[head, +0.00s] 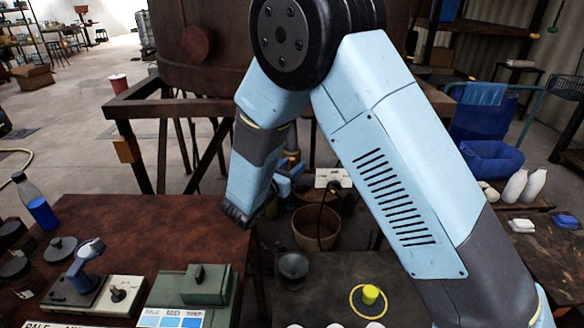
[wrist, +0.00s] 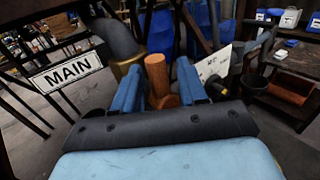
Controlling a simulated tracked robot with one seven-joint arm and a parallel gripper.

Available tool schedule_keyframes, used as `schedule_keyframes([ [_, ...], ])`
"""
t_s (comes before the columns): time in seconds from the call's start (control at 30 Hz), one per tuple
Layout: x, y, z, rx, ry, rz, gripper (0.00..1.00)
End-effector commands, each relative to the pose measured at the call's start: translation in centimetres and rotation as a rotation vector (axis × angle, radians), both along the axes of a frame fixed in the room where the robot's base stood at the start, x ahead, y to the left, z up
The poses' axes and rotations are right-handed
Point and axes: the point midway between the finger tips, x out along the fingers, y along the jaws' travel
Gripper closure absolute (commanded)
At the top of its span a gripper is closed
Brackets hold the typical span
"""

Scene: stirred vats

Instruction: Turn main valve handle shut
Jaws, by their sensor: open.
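The main valve handle (wrist: 156,72) is an orange-brown rounded bar in the middle of the wrist view. Its lower part meets a wider orange piece. My gripper (wrist: 158,88) is open, with one blue finger on each side of the handle; I cannot tell whether either touches it. A white sign reading MAIN (wrist: 67,72) is to the left, by a dark pipe with a brass-coloured collar (wrist: 124,64). In the head view, my gripper (head: 286,182) is small and partly hidden below the large vat, and a bit of orange (head: 291,160) shows beside it.
A rusty vat (head: 215,50) stands on a frame behind my arm. A white label plate (wrist: 214,62) is right of the fingers. A brown bucket (head: 316,230) is on the floor below. A brown bench (head: 130,225) with bottle and instruments is at left; blue tubs (head: 488,160) are at right.

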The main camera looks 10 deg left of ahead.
Motion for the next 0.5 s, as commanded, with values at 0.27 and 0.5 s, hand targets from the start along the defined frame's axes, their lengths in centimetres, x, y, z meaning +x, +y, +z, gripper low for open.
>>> schedule_keyframes([
  [0.27,0.10,-0.05,0.01,0.000,0.000,0.000,0.58],
  [0.5,0.10,-0.06,0.01,0.000,0.000,-0.001,0.81],
])
